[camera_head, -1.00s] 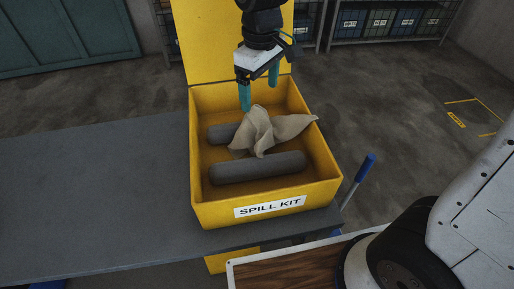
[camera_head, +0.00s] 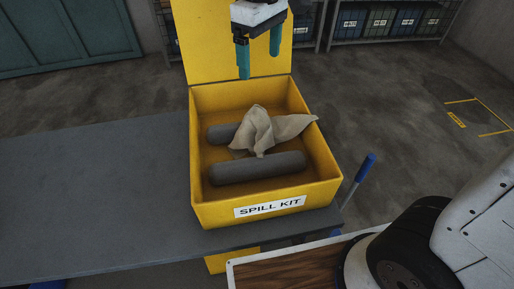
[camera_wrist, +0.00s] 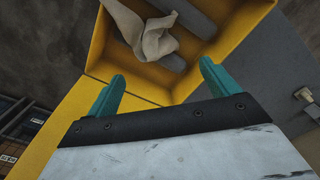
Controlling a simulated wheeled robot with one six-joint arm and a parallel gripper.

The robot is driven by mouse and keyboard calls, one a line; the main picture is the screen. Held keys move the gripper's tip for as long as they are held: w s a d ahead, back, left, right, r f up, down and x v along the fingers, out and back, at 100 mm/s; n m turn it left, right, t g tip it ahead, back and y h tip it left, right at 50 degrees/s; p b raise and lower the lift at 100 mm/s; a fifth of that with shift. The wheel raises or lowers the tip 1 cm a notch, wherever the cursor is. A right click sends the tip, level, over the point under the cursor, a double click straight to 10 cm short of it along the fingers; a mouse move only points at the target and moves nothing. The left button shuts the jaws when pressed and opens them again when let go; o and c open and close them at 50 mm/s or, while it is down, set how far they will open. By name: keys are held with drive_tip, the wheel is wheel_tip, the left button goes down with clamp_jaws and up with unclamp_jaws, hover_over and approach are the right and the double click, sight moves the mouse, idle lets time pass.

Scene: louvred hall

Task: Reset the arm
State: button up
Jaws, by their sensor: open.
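My gripper (camera_head: 259,62) is open and empty, with teal fingers pointing down in front of the raised lid of the yellow spill kit box (camera_head: 262,207). It is above the box, apart from everything inside. In the wrist view, my gripper (camera_wrist: 160,85) shows its two fingers spread apart with nothing between them. A crumpled beige cloth (camera_head: 262,130) lies in the box across a grey roll; it also shows in the wrist view (camera_wrist: 150,38). A second grey roll (camera_head: 257,167) lies along the box's front.
The box stands on a dark grey table (camera_head: 95,190). A blue-ended handle (camera_head: 366,163) rises to its right. Shelves with bins (camera_head: 380,22) and a teal cabinet (camera_head: 65,35) stand behind. Open floor lies to the right.

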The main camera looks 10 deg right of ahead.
drive_tip(key=shift+r, duration=0.25)
drive_tip(key=s+d+f+m, duration=0.1)
drive_tip(key=s+d+m, duration=0.3)
drive_tip(key=s+d, duration=0.4)
drive_tip(key=s+d+f+m+t, duration=0.1)
drive_tip(key=s+d+m, duration=0.3)
drive_tip(key=s+d, duration=0.4)
drive_tip(key=shift+s+f+m, duration=0.25)
drive_tip(key=shift+s+m, duration=0.15)
drive_tip(key=shift+s, duration=2)
